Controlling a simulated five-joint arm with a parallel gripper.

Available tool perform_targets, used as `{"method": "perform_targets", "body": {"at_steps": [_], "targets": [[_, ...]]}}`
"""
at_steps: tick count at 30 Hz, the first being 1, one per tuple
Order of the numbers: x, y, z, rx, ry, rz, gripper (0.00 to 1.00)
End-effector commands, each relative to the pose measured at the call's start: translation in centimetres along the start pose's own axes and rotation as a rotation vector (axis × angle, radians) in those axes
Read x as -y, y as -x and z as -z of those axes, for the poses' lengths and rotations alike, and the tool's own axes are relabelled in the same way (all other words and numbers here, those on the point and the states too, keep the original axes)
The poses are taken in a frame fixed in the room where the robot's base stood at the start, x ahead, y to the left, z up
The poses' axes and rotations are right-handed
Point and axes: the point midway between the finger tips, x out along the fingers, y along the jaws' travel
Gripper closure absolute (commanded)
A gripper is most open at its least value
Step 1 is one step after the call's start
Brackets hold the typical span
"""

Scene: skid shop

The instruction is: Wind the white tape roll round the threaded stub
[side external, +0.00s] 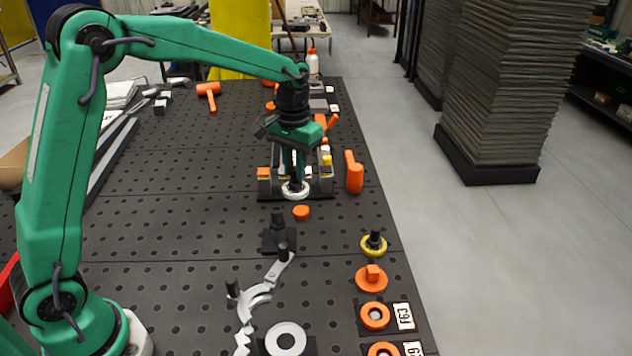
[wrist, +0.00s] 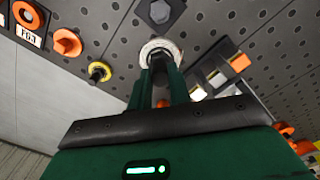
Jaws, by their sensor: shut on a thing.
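The white tape roll (side external: 295,190) is a small white ring, held low over the bench at the front of the tool rack. My gripper (side external: 294,180) points down and is shut on it. In the wrist view the roll (wrist: 161,49) shows at the tips of my gripper (wrist: 160,62), with part of it hidden behind the fingers. A dark upright stub on a black block (side external: 278,236) stands nearer the camera, apart from the roll; it looks like the threaded stub, but its thread is too small to make out. It also shows in the wrist view (wrist: 160,11), just beyond the roll.
A small orange cap (side external: 301,212) lies between roll and block. A rack (side external: 323,196) stands close behind my gripper, with an orange bottle-like piece (side external: 354,172) beside it. A black fitting with a yellow ring (side external: 374,243) and orange parts line the right edge. The left bench is mostly clear.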

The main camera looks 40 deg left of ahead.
Motion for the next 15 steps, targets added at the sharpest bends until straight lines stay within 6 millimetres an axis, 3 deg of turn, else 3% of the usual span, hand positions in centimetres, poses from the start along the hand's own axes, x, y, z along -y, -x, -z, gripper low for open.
{"method": "perform_targets", "body": {"at_steps": [15], "targets": [[0.01,-0.90,-0.03,0.001,0.000,0.000,1.00]]}}
